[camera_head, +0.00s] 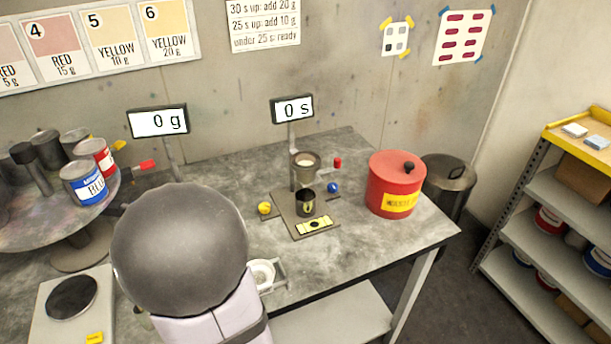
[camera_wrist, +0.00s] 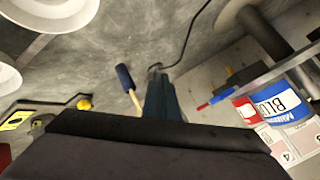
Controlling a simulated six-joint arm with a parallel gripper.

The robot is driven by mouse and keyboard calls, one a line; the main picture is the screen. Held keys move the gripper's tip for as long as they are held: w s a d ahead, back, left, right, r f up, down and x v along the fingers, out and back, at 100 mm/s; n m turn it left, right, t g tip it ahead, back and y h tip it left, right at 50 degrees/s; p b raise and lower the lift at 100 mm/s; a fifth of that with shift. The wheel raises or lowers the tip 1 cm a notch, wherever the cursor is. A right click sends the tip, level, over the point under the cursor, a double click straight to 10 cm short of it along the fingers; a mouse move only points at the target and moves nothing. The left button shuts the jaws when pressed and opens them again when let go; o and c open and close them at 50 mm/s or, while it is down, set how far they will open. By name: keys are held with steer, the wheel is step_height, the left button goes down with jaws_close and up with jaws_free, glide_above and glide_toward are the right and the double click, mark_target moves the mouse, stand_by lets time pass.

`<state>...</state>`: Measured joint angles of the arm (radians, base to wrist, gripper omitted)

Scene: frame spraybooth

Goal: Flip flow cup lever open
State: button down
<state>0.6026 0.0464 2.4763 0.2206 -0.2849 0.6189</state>
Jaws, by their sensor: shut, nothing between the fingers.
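The flow cup (camera_head: 305,160), a metal cup with pale content, sits on its stand in the middle of the table. A small red piece (camera_head: 337,162) shows at its right; I cannot tell whether it is the lever's end. A dark cup (camera_head: 306,203) stands below the flow cup on the base plate. In the head view my arm fills the foreground and my gripper is hidden behind it. In the wrist view my gripper (camera_wrist: 163,98) is shut and empty over the grey tabletop, with no flow cup visible between the fingers.
A yellow knob (camera_head: 264,208) and a blue knob (camera_head: 333,187) flank the stand. The red waste bin (camera_head: 393,184) stands to its right. Paint tins (camera_head: 84,183) crowd the left. A blue-handled tool (camera_wrist: 125,78) lies near the gripper in the wrist view.

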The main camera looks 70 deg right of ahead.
mark_target(337, 164)
steer(key=s+d+f+m+g+h+b, duration=0.1)
steer(key=s+d+m+g+h+b, duration=0.35)
steer(key=s+d+m, duration=0.95)
steer(key=s+d+r+m+g+h+b, duration=0.2)
steer(key=s+d+m+h, duration=0.3)
steer(key=s, duration=0.7)
steer(key=shift+s+d+g+h+b, duration=0.35)
steer(key=shift+d+g+h+b, duration=0.4)
steer(key=shift+d+h, duration=0.35)
steer(key=shift+d, duration=0.1)
steer(key=d+p, duration=0.4)
steer(key=d, duration=0.9)
steer(key=shift+d+f+p, duration=0.1)
steer(key=shift+d+p, duration=0.3)
steer(key=shift+d+b, duration=0.1)
steer(key=shift+b, duration=0.2)
